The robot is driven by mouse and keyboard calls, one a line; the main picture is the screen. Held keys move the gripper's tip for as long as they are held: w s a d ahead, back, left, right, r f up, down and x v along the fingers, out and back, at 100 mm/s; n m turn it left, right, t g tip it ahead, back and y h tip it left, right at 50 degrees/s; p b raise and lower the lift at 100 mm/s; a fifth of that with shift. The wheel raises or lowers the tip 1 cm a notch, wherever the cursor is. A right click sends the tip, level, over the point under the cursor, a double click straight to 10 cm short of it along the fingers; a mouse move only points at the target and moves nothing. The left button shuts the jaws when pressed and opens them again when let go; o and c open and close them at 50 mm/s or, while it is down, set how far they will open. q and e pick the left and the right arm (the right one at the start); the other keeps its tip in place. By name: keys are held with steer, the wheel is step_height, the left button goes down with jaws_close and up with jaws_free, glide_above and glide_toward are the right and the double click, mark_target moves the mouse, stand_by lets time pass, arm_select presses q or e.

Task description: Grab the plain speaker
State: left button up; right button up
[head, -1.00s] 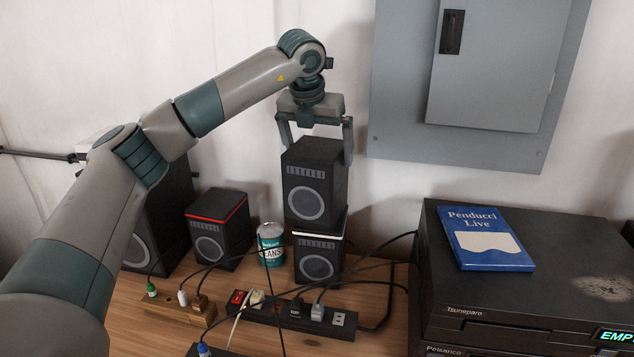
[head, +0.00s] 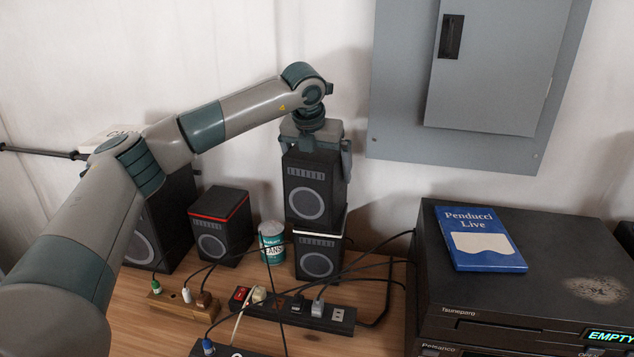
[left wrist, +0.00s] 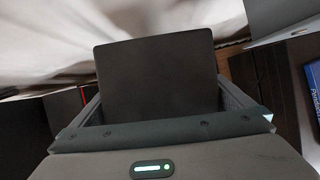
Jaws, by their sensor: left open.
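The plain speaker (head: 309,190) is a black box with a round grey-ringed cone and no coloured stripe. It sits on top of a white-striped speaker (head: 318,255). My left gripper (head: 316,160) points down over the plain speaker, its open fingers on either side of the upper part. In the left wrist view the dark top of the plain speaker (left wrist: 158,75) lies between the two fingers (left wrist: 160,95). I cannot tell whether the fingers touch its sides. My right gripper is not in view.
A red-striped speaker (head: 221,226) and a can (head: 271,243) stand to the left. A power strip (head: 294,312) and cables lie in front. A black device stack (head: 520,285) with a blue book (head: 480,238) stands right. A grey wall panel (head: 400,120) hangs behind, to the right.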

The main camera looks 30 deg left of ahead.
arm_select(q)
steer(key=shift+f+b, duration=0.2)
steer(key=shift+b, duration=0.2)
stand_by(0.6)
steer(key=c, duration=1.4)
steer(key=shift+w+r, duration=0.1)
steer(key=shift+c, duration=1.2)
